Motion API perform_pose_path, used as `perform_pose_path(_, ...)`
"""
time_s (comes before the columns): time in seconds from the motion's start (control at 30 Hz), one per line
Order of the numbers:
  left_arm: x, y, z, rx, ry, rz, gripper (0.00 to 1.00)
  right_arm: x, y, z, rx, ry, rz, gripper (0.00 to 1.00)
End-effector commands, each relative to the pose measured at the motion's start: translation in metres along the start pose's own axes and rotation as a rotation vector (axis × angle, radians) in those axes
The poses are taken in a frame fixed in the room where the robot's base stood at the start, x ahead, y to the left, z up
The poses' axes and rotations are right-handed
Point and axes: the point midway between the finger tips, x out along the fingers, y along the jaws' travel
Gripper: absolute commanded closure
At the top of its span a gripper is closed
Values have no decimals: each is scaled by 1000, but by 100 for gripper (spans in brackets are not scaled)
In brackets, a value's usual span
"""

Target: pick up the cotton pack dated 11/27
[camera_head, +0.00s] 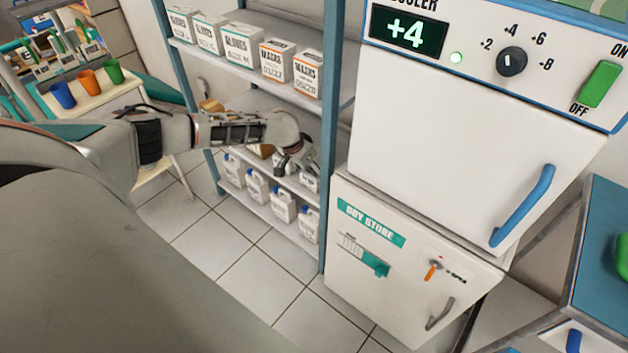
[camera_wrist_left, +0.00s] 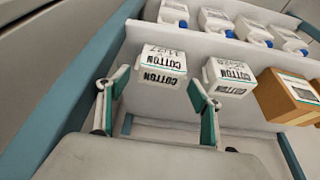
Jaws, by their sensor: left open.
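The cotton pack dated 11/27 (camera_wrist_left: 160,64) is a white box whose label appears upside down in the left wrist view. It sits on a shelf straight ahead of my left gripper (camera_wrist_left: 158,84), whose two fingers are open and spread, one toward each side of the pack. I cannot tell whether the fingertips touch it. A second white cotton pack (camera_wrist_left: 230,77) stands to its right in that view, its date hard to read. In the head view, my left gripper (camera_head: 292,160) reaches into the shelf rack and partly hides the packs. My right gripper is not in view.
A brown box (camera_wrist_left: 288,97) stands beyond the second pack. White jugs with blue caps (camera_head: 284,204) line the shelf below. Glove and mask boxes (camera_head: 240,45) fill the upper shelf. A blue rack post (camera_head: 330,130) stands close to my gripper, beside the dry store cabinet (camera_head: 400,270).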

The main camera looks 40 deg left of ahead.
Motion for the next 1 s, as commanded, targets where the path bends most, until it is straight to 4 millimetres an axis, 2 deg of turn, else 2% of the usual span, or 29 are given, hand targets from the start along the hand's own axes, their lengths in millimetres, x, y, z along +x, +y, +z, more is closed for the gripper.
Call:
perform_pose_path(0.2,31,-1,6,0,-8,1,35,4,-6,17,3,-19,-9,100)
perform_pose_path(0.33,49,-2,7,0,-9,1,35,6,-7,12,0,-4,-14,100)
perform_pose_path(0.5,51,-2,2,-1,-1,0,35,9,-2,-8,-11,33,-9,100)
perform_pose_path(0.6,49,-2,1,-1,1,0,35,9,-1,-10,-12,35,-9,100)
perform_pose_path(0.63,49,-2,1,-1,1,0,37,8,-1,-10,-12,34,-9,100)
perform_pose_path(0.73,49,-2,1,0,1,0,63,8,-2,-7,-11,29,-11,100)
perform_pose_path(1.0,49,-2,2,0,0,0,65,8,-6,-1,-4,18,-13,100)
